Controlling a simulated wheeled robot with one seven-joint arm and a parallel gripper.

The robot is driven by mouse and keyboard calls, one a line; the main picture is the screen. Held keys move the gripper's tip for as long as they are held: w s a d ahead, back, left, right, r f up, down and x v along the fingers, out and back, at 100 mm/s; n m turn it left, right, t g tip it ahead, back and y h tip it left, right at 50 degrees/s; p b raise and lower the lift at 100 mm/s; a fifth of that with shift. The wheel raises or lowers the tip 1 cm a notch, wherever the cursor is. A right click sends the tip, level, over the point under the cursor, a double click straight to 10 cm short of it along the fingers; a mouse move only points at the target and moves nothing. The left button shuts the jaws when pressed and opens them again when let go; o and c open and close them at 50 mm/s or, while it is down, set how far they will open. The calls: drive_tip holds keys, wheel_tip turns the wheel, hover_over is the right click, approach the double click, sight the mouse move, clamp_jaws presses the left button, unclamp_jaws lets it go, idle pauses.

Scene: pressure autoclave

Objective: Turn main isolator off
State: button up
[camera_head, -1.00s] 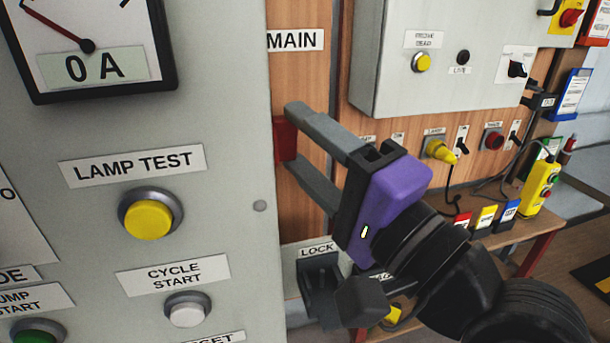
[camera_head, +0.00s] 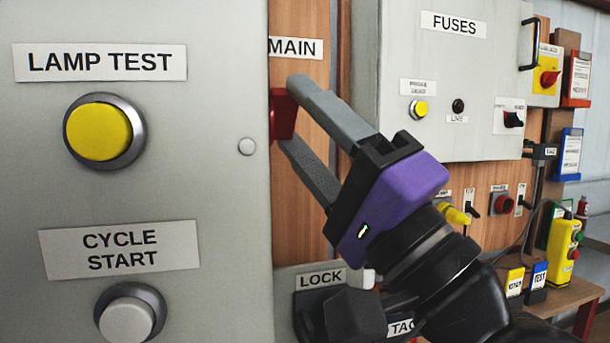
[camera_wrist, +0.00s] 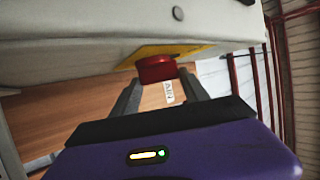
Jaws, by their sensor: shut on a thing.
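The main isolator (camera_head: 284,115) shows as a red part under the MAIN label (camera_head: 295,48), at the right edge of the grey panel that partly hides it in the head view. In the wrist view the red handle (camera_wrist: 157,69) sits in front of a yellow plate (camera_wrist: 185,50). My gripper (camera_head: 288,112), with a purple body and grey fingers, reaches in from the right. Its fingers are shut on the red handle, one above and one below it in the head view. The handle's exact angle is hard to tell.
The grey panel (camera_head: 220,225) stands close at the left with a yellow LAMP TEST button (camera_head: 99,132) and a CYCLE START button (camera_head: 128,318). A LOCK label (camera_head: 321,279) is below my gripper. A grey FUSES box (camera_head: 455,90) is on the wooden wall at right.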

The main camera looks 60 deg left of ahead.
drive_tip(key=shift+s+a+f+n+g+b, duration=0.1)
drive_tip(key=shift+f+n+g+b, duration=0.35)
drive_tip(key=shift+b, duration=1)
drive_tip(key=shift+r+n+g+y, duration=0.25)
drive_tip(key=shift+r+g+y, duration=0.05)
drive_tip(key=shift+g, duration=0.05)
drive_tip(key=o, duration=1.4)
drive_tip(key=b+v, duration=0.1)
drive_tip(key=v, duration=0.6)
drive_tip(key=shift+d+f, duration=0.25)
drive_tip(key=shift+d, duration=0.05)
